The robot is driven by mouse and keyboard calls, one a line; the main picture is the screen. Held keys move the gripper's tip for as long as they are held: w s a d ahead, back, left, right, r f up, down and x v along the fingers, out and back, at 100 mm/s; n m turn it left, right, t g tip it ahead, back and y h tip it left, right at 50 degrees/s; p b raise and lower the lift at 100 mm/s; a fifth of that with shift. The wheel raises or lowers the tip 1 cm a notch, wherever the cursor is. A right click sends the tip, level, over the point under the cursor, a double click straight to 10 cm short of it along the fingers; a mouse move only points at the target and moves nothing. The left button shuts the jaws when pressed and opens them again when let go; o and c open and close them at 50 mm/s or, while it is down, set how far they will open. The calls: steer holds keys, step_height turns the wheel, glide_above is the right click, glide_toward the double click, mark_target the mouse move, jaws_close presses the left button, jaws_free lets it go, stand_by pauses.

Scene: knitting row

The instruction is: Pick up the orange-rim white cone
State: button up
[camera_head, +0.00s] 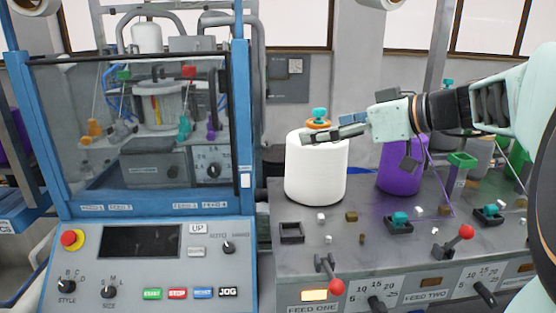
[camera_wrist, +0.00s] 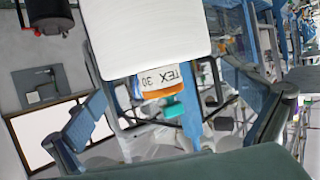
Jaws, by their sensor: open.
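The orange-rim white cone (camera_head: 316,172) stands upright on the grey machine top, left of a purple cone. Its orange rim (camera_head: 318,124) and a teal piece above it show at the top. In the wrist view the cone (camera_wrist: 145,35) appears upside down, with a "TEX 30" label, its orange rim (camera_wrist: 162,92) and the teal piece between my fingers. My gripper (camera_head: 318,135) reaches in from the right at the height of the cone's top. It is open and holds nothing. I cannot tell whether a finger touches the cone.
The purple cone (camera_head: 400,165) stands just right, below my arm. A blue-framed machine (camera_head: 245,120) stands close on the left. Levers with red knobs (camera_head: 466,232) and small square sockets (camera_head: 291,233) line the front of the machine top.

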steer(key=shift+w+a+f, duration=0.1)
steer(key=shift+a, duration=0.05)
steer(key=c, duration=1.5)
steer(key=shift+f, duration=0.15)
jaws_close()
